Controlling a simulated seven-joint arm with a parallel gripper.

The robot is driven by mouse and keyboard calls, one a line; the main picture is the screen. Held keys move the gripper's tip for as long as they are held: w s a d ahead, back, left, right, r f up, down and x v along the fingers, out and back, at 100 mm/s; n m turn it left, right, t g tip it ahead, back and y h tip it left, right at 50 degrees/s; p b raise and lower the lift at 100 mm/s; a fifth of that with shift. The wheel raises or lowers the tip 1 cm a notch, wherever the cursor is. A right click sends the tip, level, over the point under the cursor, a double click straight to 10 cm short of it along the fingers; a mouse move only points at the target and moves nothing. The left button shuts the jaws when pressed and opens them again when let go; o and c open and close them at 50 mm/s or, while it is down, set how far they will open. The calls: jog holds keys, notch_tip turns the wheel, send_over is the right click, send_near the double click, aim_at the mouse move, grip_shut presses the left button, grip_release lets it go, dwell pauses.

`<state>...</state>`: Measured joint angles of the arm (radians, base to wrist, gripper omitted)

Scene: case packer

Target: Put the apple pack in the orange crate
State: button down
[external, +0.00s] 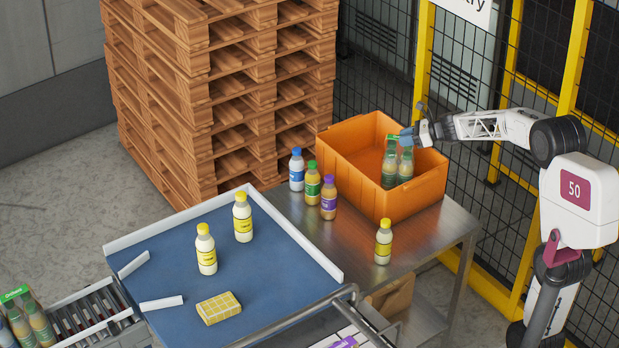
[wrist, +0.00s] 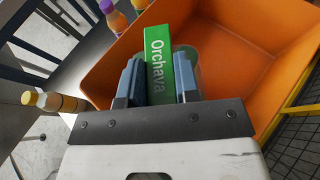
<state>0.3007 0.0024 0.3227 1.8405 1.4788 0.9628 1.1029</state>
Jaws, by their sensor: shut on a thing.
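The apple pack (external: 390,168) is a cluster of clear bottles under a green top band. My gripper (external: 408,137) is shut on this band, with one blue-grey finger on each side in the wrist view (wrist: 159,85). The pack hangs upright inside the orange crate (external: 352,134), below the rim line in the external view. The crate also fills much of the wrist view (wrist: 235,45). I cannot tell whether the pack's base touches the crate floor.
A yellow-capped bottle (external: 383,242) stands in front. Two more bottles and a yellow block (external: 219,308) are on the blue surface (external: 165,265). Another green-topped pack (external: 28,318) sits far left.

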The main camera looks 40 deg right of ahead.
aim_at(404, 148)
jog(key=shift+f, duration=2.25)
jog(key=c, duration=0.8)
grip_release()
jog(key=shift+c, duration=0.2)
jog(key=shift+r, duration=0.1)
jog(key=v, duration=1.2)
